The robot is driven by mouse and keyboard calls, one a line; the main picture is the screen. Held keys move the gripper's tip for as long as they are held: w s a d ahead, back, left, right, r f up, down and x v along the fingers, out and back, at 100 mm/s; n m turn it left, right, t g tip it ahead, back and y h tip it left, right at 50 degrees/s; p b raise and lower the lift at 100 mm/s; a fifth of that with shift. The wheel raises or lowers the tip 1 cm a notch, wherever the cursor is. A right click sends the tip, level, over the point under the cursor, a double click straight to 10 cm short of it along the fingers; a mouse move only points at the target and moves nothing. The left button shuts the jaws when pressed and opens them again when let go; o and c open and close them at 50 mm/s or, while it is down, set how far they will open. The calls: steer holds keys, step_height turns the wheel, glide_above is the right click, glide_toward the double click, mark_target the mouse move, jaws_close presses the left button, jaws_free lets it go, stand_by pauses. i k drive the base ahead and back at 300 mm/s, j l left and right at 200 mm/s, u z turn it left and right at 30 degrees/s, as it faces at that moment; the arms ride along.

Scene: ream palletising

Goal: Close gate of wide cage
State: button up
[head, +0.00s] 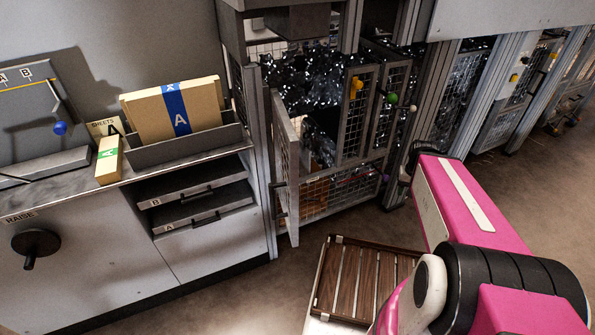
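A mesh cage stands in the middle of the head view, with dark shiny crumpled wrapping (315,80) inside. I take it for the wide cage, but no label shows. A grey-framed mesh gate (287,165) at its left stands swung out toward me, seen nearly edge-on, so the left part of the opening is uncovered. A framed mesh panel (357,125) with a yellow knob (356,84) covers the right part. A green knob (392,98) and a pale knob (412,109) are beside it. My gripper's fingers do not show; my pink arm crosses the lower right.
A slatted wooden pallet (365,280) lies in front of the cage. At left, a grey bench (75,215) carries a tray with a box marked A (180,110). More mesh cages (510,100) line the right. Bare floor (495,190) shows right of my arm.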

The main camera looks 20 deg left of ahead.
mark_target(280, 117)
steer(key=j+z, duration=0.1)
steer(key=z, duration=0.35)
steer(key=k+j+z, duration=0.1)
steer(key=z, duration=0.3)
steer(key=k+z, duration=0.1)
steer(key=z, duration=0.35)
steer(key=k+j+z, duration=0.15)
steer(key=k+z, duration=0.25)
steer(key=k+u, duration=0.25)
steer(key=k, duration=0.3)
steer(key=k+j+u, duration=0.3)
steer(key=k, duration=0.2)
steer(key=k+u, duration=0.25)
steer(key=u, duration=0.25)
steer(key=k+u, duration=0.25)
steer(key=u, duration=0.25)
